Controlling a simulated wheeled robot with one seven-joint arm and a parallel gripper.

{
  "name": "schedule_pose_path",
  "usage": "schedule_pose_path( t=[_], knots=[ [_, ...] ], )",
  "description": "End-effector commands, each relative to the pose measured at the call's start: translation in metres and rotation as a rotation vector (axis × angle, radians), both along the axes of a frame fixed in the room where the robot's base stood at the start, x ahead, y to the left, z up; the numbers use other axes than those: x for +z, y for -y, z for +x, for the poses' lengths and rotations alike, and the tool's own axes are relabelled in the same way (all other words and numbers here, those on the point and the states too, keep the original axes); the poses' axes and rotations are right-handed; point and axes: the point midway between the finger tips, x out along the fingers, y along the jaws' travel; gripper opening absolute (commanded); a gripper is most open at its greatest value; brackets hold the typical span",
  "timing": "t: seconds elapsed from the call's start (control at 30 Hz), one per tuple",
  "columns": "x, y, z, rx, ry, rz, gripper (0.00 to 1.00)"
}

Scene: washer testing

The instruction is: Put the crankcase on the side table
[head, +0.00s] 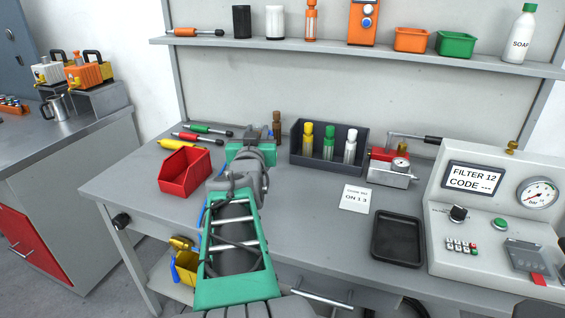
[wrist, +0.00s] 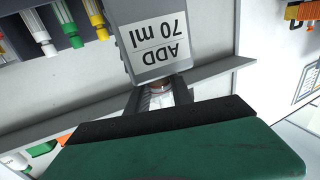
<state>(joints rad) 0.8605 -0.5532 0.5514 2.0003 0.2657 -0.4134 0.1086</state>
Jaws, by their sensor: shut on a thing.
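My gripper (wrist: 168,95) is shut on a narrow pale and reddish-brown part at the near end of a grey block (wrist: 166,40) labelled "ADD 70 ml", upside down in the wrist view. The block seems to be the crankcase, but I cannot tell its full shape. In the head view my gripper (head: 259,142) is over the back of the workbench (head: 280,215), left of the dark tray with coloured bottles. My own arm partly hides the held part there. The side table (head: 95,128) stands at the far left, with a grey top.
The side table bears a white unit (head: 48,72), an orange unit (head: 88,72), a metal jug (head: 56,106) and an orange rack (head: 13,104). A red bin (head: 184,172) lies left of my arm. A gap separates the tables. A shelf (head: 350,50) runs above the workbench.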

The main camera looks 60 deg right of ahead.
Motion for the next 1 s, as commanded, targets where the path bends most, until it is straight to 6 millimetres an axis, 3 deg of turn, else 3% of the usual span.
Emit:
schedule_pose_path(
  t=[0.13, 0.3, 0.4, 0.57, 0.8, 1.0],
  knots=[
    [-0.014, 0.039, -0.004, -0.005, 0.004, -0.005, 0.00],
    [-0.048, 0.065, -0.003, 0.000, 0.004, -0.005, 0.00],
    [-0.058, 0.074, -0.003, 0.001, 0.004, -0.007, 0.00],
    [-0.068, 0.083, -0.002, 0.003, 0.005, -0.008, 0.00],
    [-0.101, 0.086, -0.002, 0.003, 0.005, -0.008, 0.00],
    [-0.101, 0.086, -0.002, 0.003, 0.006, -0.009, 0.00]
  ],
)
